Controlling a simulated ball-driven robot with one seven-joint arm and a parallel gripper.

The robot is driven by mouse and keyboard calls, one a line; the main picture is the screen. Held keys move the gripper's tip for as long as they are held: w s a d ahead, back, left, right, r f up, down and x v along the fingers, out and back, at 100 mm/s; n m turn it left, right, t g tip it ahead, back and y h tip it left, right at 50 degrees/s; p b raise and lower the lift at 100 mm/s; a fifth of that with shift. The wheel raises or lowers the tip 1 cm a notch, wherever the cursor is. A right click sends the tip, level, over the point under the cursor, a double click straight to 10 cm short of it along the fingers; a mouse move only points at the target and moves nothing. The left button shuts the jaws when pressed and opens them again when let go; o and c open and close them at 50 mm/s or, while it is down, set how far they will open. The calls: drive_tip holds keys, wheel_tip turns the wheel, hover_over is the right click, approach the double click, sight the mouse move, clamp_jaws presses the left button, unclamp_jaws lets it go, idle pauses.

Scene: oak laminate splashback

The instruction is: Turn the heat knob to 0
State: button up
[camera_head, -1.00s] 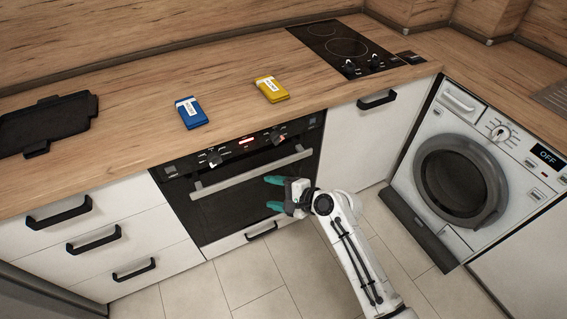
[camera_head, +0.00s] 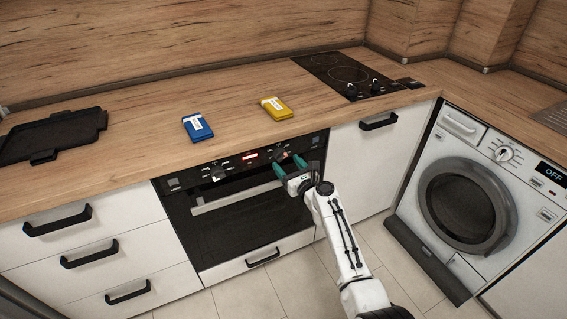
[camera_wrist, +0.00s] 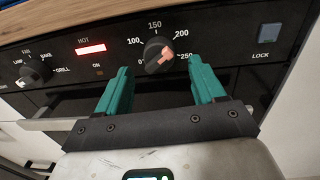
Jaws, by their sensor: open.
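The heat knob (camera_wrist: 158,55) is a round dark knob with a pale orange pointer on the black oven panel. In the wrist view numbers from 0 to 250 ring it, and its pointer is turned toward the right side of the dial, near 250. It also shows in the head view (camera_head: 280,153), small, just beyond my gripper. My gripper (camera_wrist: 160,78) has two teal fingers, open and empty, one on each side below the knob; they appear short of it. In the head view my gripper (camera_head: 289,165) is in front of the oven panel's right part.
A mode knob (camera_wrist: 33,74) and a lit red HOT display (camera_wrist: 90,48) are left of the heat knob. The oven handle (camera_head: 235,195) runs below the panel. Blue (camera_head: 197,127) and yellow (camera_head: 277,108) packs lie on the counter above.

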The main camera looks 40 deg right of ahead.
sight(283, 159)
drive_tip(key=shift+b+x, duration=0.45)
drive_tip(key=shift+x, duration=1.25)
drive_tip(key=shift+c, duration=0.2)
drive_tip(key=c, duration=1)
